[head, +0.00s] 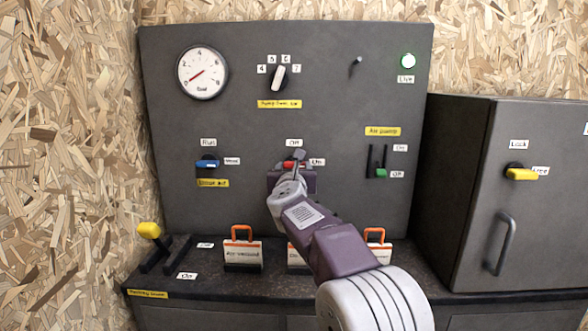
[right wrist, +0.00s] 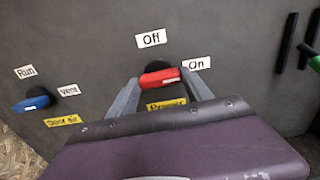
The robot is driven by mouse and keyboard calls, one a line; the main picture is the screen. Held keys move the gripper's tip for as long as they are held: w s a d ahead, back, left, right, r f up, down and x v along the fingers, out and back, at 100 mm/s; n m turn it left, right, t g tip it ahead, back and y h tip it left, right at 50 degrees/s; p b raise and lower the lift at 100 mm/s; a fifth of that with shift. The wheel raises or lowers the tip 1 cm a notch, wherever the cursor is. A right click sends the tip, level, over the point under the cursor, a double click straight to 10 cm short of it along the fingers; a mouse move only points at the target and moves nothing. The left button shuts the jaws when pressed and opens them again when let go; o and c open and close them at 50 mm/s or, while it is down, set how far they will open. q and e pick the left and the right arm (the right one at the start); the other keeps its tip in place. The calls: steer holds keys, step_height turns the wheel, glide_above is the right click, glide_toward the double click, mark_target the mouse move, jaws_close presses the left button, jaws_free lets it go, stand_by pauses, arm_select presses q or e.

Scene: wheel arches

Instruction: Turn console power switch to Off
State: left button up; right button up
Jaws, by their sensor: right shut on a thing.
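The console power switch is a red handle (head: 291,164) on the dark panel, also seen in the right wrist view (right wrist: 160,78). It lies nearly level, with its marked end toward the On label (right wrist: 197,64). The Off label (right wrist: 151,38) is above it, and a yellow Power label (right wrist: 166,104) is below, partly covered. My right gripper (head: 297,165) is shut on the red handle, one finger at each end of it in the right wrist view (right wrist: 159,80). It hides part of the handle in the head view. My left gripper is not in view.
A blue Run/Vent handle (head: 207,164) is to the left, and a green Air pump slider (head: 381,172) to the right. A rotary knob (head: 279,78) and gauge (head: 202,73) are above. Orange-handled tags (head: 242,253) stand on the ledge below. A cabinet (head: 470,190) stands at right.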

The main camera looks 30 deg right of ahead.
steer(key=shift+a+n+p, duration=0.1)
steer(key=shift+n+p, duration=3.1)
steer(key=shift+n, duration=5.6)
steer(key=o, duration=1.4)
steer(key=shift+c, duration=0.2)
steer(key=shift+r, duration=0.1)
